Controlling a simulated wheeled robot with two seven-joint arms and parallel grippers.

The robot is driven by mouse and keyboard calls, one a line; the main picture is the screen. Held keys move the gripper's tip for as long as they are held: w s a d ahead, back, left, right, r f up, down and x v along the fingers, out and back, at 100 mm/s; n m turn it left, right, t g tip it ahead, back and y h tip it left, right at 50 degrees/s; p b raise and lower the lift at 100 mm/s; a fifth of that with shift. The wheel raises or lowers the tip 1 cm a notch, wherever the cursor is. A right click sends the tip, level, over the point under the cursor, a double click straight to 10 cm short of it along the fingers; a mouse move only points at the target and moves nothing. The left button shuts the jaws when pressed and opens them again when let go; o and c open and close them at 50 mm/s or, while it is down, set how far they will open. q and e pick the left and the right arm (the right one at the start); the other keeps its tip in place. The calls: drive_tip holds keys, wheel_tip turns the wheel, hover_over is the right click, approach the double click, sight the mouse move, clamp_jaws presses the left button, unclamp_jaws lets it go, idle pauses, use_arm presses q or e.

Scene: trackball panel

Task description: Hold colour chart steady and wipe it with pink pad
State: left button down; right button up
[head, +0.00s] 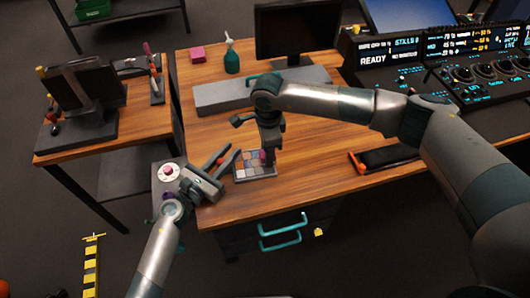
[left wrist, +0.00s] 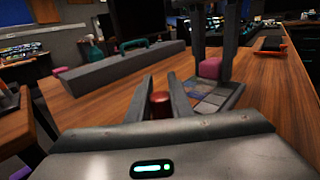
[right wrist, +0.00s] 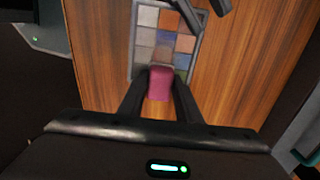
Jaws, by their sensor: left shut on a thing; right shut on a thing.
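The colour chart (head: 243,172), a dark-framed board of coloured squares, lies flat near the desk's front left corner. It also shows in the right wrist view (right wrist: 144,38) and, in part, in the left wrist view (left wrist: 205,105). My left gripper (head: 222,158) is beside the chart's left edge, shut on a small red-brown knob (left wrist: 160,104); I cannot tell whether the knob joins the chart. My right gripper (right wrist: 160,88) points down over the chart, shut on the pink pad (right wrist: 159,83). The pad overlaps the chart's squares at one edge; contact is not clear.
A long grey block (head: 225,95) lies behind the chart, with a green spray bottle (head: 231,60), a pink block (head: 197,53) and a monitor (head: 297,30) beyond. A grey trackball panel (head: 160,190) is at the left. A dark tray (head: 388,158) lies right; bare wood lies between.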

drive_tip(key=shift+r, duration=3)
drive_tip(key=shift+r, duration=0.1)
drive_tip(key=shift+r, duration=1.4)
drive_tip(key=shift+f, duration=0.15)
drive_tip(key=shift+f, duration=3.3)
drive_tip(key=shift+f, duration=1.05)
drive_tip(key=shift+s+a+r, duration=0.1)
drive_tip(key=shift+s+a, duration=0.05)
drive_tip(key=shift+a, duration=0.8)
drive_tip(key=shift+s+a, duration=0.1)
drive_tip(key=shift+a, duration=0.8)
